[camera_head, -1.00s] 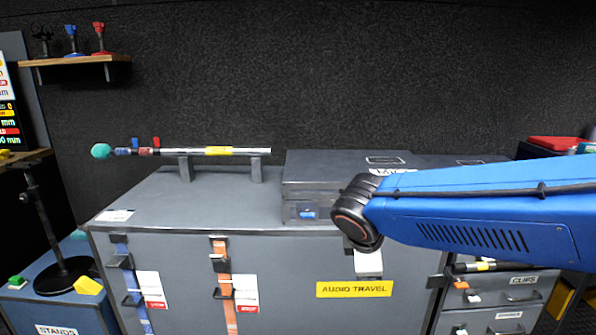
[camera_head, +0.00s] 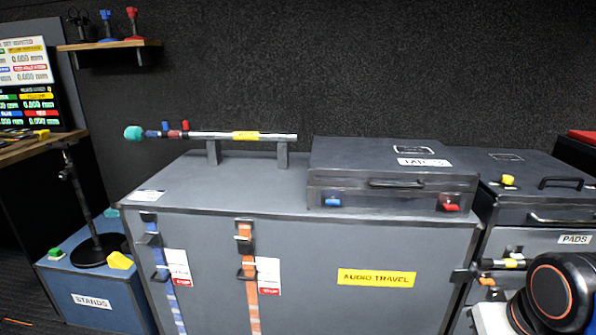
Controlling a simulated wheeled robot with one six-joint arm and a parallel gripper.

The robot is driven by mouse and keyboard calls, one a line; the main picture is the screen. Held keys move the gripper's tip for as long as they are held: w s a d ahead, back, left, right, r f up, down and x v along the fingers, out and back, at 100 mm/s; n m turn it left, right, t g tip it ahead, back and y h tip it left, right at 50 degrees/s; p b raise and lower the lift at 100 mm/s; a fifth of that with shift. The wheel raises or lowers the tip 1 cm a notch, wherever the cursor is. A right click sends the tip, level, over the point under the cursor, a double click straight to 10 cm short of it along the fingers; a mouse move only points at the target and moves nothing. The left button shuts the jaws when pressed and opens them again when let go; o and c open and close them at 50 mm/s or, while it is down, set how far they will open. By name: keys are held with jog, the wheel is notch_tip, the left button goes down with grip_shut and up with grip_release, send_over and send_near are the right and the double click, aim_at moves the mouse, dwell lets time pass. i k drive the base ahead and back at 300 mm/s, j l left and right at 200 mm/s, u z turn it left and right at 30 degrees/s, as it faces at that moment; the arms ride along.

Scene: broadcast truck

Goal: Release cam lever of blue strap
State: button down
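The blue strap (camera_head: 173,297) runs down the left part of the grey cabinet's front. A black cam buckle with its lever (camera_head: 149,239) sits near the strap's top. A second black fitting (camera_head: 160,273) is on the strap lower down. The lever's exact position is too small to tell. A white tag with red print (camera_head: 178,268) hangs just right of the strap. The strap's lower end is cut off by the frame. My gripper is out of view; only a rounded joint of my arm shows at the lower right, far from the strap.
An orange strap (camera_head: 252,308) with similar black fittings is right of the blue one. A dark case (camera_head: 350,160) and a pole on supports (camera_head: 215,136) rest on the cabinet (camera_head: 330,250). A blue stands box (camera_head: 95,310) is at left. Drawers stand at right.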

aim_at(145, 240)
jog(key=u, duration=1.35)
